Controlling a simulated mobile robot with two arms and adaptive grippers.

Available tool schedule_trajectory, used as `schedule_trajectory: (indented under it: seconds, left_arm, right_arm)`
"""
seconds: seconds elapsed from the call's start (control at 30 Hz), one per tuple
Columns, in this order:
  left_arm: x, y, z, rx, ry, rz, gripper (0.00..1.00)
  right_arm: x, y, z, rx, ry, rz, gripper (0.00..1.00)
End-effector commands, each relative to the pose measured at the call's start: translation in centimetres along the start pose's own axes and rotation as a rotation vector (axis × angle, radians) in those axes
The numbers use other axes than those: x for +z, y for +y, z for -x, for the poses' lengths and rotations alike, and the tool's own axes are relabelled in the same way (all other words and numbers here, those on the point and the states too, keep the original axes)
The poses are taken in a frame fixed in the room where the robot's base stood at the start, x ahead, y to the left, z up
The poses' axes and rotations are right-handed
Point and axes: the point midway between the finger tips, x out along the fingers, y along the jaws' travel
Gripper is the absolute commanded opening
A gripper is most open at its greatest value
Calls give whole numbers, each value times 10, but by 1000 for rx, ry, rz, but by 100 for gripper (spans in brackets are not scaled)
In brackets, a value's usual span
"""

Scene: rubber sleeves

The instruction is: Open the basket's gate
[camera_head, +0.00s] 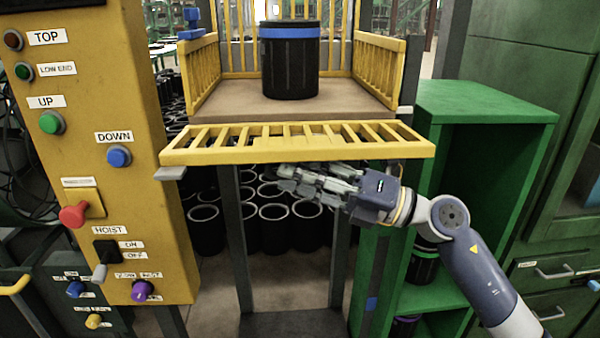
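The yellow barred gate (297,154) is at the front of the basket. It looks swung down, lying nearly flat and sticking out towards me from the front edge of the basket floor (215,98). A black container with a blue band (290,62) stands upright on that floor. My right gripper (283,180) is just below the gate's front rail, its fingers pointing left. I cannot tell whether it touches the rail or how far its fingers are apart. No object shows between them. My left gripper is not in view.
A yellow control panel (110,190) with buttons and switches stands at the left. A green shelf cabinet (485,102) stands right of the basket, close to my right arm. Several black sleeves (274,228) stand behind and below the basket.

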Motion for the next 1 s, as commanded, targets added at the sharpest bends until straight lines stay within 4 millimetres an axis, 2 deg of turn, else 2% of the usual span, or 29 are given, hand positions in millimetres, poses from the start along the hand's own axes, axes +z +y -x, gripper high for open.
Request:
schedule_trajectory:
  seconds: [0.2,0.33,0.8,1.0]
  left_arm:
    - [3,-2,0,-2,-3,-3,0]
    - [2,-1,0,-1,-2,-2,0]
    - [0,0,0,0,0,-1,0]
    - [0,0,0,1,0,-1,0]
  right_arm:
    - [2,2,1,3,-4,2,33]
    - [1,0,11,0,-3,1,33]
    - [1,-1,102,-3,-3,-1,33]
    - [0,0,118,0,-1,1,33]
